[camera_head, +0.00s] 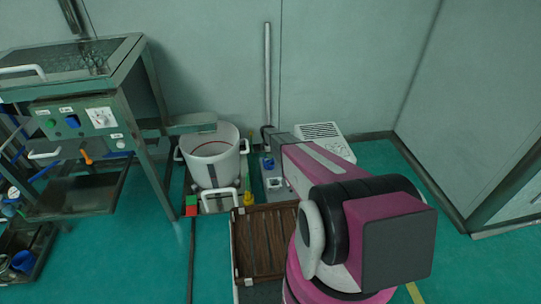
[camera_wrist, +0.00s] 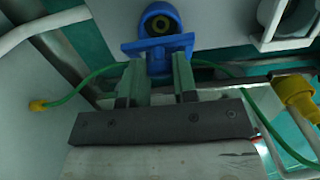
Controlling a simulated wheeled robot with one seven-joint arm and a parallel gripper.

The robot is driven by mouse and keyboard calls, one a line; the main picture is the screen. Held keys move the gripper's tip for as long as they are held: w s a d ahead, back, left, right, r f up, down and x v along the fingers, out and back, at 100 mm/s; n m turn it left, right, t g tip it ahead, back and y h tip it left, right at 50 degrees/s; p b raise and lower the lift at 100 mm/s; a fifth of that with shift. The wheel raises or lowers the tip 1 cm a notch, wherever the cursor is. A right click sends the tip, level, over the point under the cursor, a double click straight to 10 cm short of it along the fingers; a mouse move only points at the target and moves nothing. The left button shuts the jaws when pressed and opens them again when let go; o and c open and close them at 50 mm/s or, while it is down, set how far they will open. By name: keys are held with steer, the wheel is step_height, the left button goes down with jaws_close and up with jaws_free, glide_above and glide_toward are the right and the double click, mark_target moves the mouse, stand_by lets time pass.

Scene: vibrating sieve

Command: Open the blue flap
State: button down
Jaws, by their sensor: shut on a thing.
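The blue flap (camera_wrist: 158,45) is at the top middle of the wrist view, a blue piece with a flat plate and a round dark-centred fitting. My gripper (camera_wrist: 157,68) reaches up to it from below, its two fingers at the plate's lower edge and shut on it. The exact contact is partly hidden by the fingers. In the head view a small blue patch (camera_head: 267,163) shows beside the end of my arm, low near the wall. The flap's angle is hard to tell.
A green hose (camera_wrist: 85,88) runs behind the fingers from a yellow fitting (camera_wrist: 38,105). Another yellow fitting (camera_wrist: 298,92) is at right. A white bucket (camera_head: 213,160) stands left of my arm, a brown slatted crate (camera_head: 240,245) in front. Green floor is clear at right.

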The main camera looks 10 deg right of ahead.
mark_target(264, 162)
steer(key=shift+a+r+h, duration=0.2)
steer(key=shift+a+h, duration=0.3)
steer(key=shift+h, duration=0.1)
steer(key=shift+a+r+h, duration=0.15)
steer(key=shift+a+h, duration=0.35)
steer(key=shift+h, duration=0.1)
steer(key=shift+a+r, duration=0.15)
steer(key=shift+a, duration=0.8)
steer(key=shift+a+f, duration=0.2)
steer(key=shift+a, duration=1.2)
steer(key=c, duration=0.9)
jaws_free()
